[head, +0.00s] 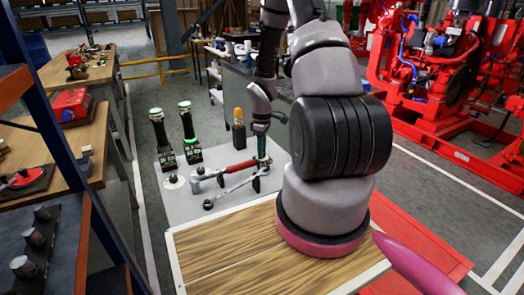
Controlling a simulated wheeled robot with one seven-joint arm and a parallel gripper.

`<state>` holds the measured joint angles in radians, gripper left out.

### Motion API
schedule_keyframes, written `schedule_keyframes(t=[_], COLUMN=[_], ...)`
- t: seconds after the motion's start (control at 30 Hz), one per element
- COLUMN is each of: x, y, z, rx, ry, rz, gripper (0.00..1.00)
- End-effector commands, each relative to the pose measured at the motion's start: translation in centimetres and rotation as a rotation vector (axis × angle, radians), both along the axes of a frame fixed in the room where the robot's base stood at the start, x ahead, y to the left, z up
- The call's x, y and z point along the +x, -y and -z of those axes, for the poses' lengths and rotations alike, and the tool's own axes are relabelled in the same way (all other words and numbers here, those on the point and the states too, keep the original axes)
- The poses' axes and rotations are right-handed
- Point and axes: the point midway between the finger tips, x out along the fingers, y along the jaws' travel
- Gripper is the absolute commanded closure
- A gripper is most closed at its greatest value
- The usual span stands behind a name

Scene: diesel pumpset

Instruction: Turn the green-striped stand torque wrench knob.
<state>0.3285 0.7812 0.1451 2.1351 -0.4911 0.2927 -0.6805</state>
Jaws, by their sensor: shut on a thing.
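A torque wrench with a red handle (240,168) lies across the grey tabletop, its metal head end at the left. A plain silver wrench (232,189) lies in front of it. My gripper (261,133) points down at the right end of the red-handled wrench, shut on what looks like its knob. A narrow green part (261,147) shows just below the gripper, apparently on the stand there. The knob itself is too small and too covered to see clearly.
Two upright black tools with green rings (159,132) (187,127) stand on the grey tabletop (185,208) at the left. A yellow-topped tool (238,127) stands left of my gripper. A blue shelf post (70,140) is at the near left. Red pump machinery (440,80) stands at the right.

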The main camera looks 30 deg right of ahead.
Motion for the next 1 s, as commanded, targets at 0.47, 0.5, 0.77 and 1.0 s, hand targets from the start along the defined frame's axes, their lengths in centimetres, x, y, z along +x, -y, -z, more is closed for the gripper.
schedule_keyframes(t=[0.47,0.5,0.77,1.0], x=[0.06,0.06,0.06,0.05], y=[0.04,0.03,0.04,0.04], z=[-0.03,-0.03,-0.03,-0.02], rx=[0.000,0.000,0.000,0.000], ry=[0.001,0.001,0.001,0.001], rz=[0.140,0.142,0.144,0.143], gripper=[1.00,1.00,1.00,0.38])
